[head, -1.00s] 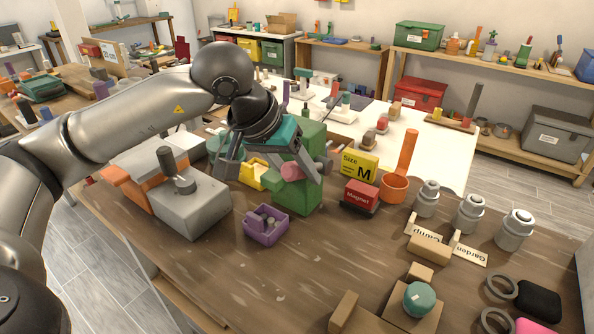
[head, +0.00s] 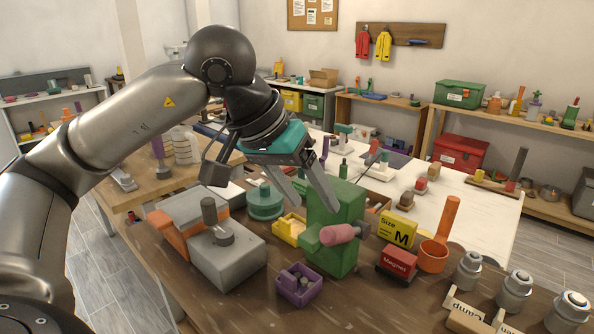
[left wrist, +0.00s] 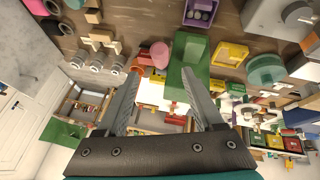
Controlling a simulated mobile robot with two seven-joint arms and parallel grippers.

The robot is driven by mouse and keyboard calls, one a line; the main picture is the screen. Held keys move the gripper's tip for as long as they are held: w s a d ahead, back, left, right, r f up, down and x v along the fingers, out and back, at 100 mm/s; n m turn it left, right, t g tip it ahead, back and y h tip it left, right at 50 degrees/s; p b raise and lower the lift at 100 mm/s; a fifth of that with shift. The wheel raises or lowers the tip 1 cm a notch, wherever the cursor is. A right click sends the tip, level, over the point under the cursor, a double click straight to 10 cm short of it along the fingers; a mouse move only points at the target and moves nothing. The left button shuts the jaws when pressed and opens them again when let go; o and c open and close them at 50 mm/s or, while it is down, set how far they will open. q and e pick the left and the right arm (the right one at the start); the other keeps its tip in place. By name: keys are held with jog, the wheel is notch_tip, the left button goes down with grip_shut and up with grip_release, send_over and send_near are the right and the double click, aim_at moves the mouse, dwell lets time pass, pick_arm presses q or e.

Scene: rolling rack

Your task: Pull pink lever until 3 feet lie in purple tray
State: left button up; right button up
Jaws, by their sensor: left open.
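The pink lever (head: 340,234) sticks out from the front of the green dispenser block (head: 347,262). The purple tray (head: 312,296) stands in front of the block, with small grey feet (head: 297,277) in it; their exact number is hard to make out. My left gripper (head: 318,206) is open and empty, pointing down above the block and lever, not closed on anything. In the left wrist view the pink lever (left wrist: 160,54) and green block (left wrist: 188,75) lie beyond the spread fingers (left wrist: 160,74). The purple tray (left wrist: 212,20) is at the top there. My right gripper is not in view.
A grey machine with a knob (head: 228,262) stands left of the tray. A yellow tray (head: 285,232) and a teal round container (head: 265,203) sit behind. A red Magnet box (head: 398,263), yellow Size M sign (head: 398,231) and orange cup (head: 434,257) stand to the right.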

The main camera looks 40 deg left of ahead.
pick_arm(q)
jog(key=v, duration=0.3)
jog(key=shift+s+r, duration=0.25)
jog(key=shift+r, duration=0.1)
jog(key=shift+r+p, duration=0.1)
jog(key=shift+p, duration=0.2)
